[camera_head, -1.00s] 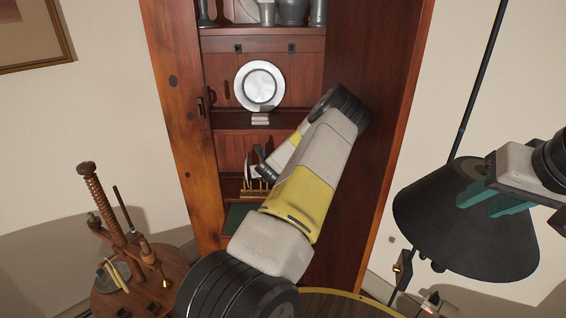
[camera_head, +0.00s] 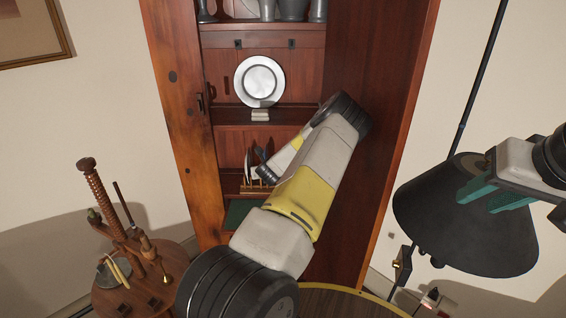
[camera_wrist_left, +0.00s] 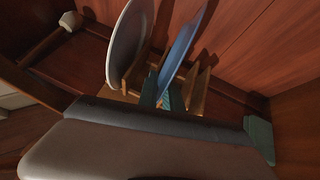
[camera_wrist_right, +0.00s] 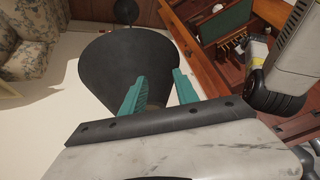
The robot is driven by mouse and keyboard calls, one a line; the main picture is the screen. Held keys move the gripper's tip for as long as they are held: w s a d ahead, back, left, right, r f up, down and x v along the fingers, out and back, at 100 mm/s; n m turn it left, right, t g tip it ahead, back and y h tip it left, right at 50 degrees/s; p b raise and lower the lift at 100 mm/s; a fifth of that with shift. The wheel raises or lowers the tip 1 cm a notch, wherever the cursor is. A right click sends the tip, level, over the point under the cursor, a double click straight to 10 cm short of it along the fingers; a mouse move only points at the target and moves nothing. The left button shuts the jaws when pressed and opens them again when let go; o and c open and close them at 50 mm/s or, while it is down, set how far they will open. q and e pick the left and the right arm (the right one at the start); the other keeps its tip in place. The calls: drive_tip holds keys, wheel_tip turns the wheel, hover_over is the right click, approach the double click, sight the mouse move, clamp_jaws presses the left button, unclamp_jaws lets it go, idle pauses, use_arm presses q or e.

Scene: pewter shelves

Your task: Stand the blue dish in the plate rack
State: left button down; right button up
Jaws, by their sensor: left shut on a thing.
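The blue dish (camera_wrist_left: 183,45) stands on edge, leaning a little, in the wooden plate rack (camera_wrist_left: 196,92). My left gripper (camera_wrist_left: 163,88) is shut on its lower part, with its teal fingertips among the rack's pegs. A pale grey plate (camera_wrist_left: 128,42) stands in the rack just left of the dish. My right gripper (camera_head: 490,193) is empty and open, in front of the dark lampshade. It also shows open in the right wrist view (camera_wrist_right: 160,78).
The wooden cabinet (camera_head: 365,110) has a side wall close right of my left arm. A pewter plate (camera_head: 260,81) stands on the shelf above. The black lampshade (camera_head: 465,225) is near my right gripper. A round table (camera_head: 150,283) with wooden tools stands at left.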

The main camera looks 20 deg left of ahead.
use_arm(q)
drive_tip(key=shift+f, duration=0.4)
drive_tip(key=c, duration=1.4)
unclamp_jaws()
drive_tip(key=shift+f, duration=0.1)
drive_tip(key=shift+c, duration=0.2)
